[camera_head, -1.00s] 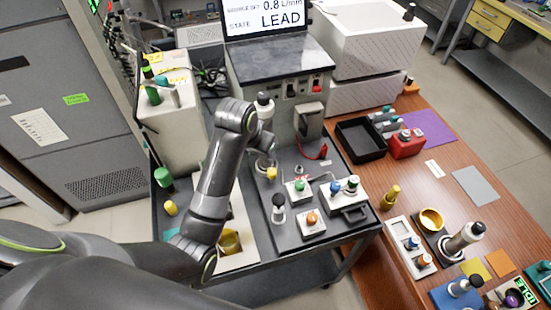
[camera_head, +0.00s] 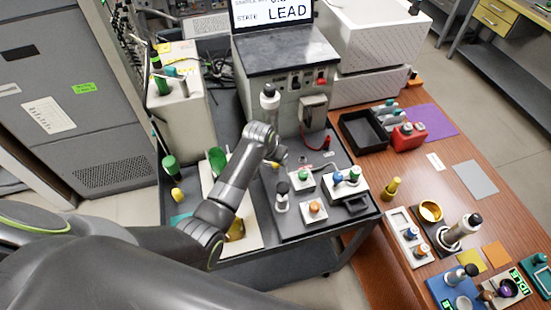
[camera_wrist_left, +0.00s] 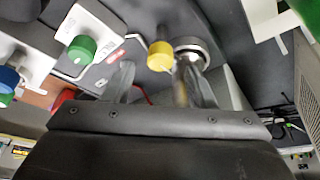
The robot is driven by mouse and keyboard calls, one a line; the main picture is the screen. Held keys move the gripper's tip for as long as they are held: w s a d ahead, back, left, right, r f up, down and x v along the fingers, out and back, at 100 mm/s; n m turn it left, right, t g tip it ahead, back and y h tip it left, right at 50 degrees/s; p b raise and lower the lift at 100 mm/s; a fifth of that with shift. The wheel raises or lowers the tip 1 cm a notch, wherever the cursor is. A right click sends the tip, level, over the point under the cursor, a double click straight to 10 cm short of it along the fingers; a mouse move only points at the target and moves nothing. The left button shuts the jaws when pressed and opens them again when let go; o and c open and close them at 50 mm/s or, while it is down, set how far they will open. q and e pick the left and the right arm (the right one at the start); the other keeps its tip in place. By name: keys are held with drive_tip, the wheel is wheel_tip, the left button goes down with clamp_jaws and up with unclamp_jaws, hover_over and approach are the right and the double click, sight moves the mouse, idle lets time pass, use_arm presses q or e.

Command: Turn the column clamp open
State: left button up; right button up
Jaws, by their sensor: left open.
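A yellow knob (camera_wrist_left: 160,56) shows in the left wrist view, beside a pale round collar (camera_wrist_left: 192,48) on the dark cart top. I take these to be part of the column clamp, but cannot be sure. My left gripper (camera_wrist_left: 158,78) is open, and its fingers reach toward the knob and collar with nothing clearly held. A blurred rod-like piece shows by the right finger; I cannot tell whether it touches. In the head view, my left arm hides most of the knob and the gripper's fingertips.
A green knob on a white block (camera_wrist_left: 80,50) stands left of the fingers in the wrist view. In the head view, a black-capped post (camera_head: 282,196) and an orange-knobbed block (camera_head: 314,209) stand at the cart's front. A black tray (camera_head: 362,137) lies on the wooden table.

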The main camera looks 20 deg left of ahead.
use_arm(q)
drive_tip(key=shift+x, duration=1.45)
drive_tip(key=shift+c, duration=0.2)
drive_tip(key=c, duration=0.9)
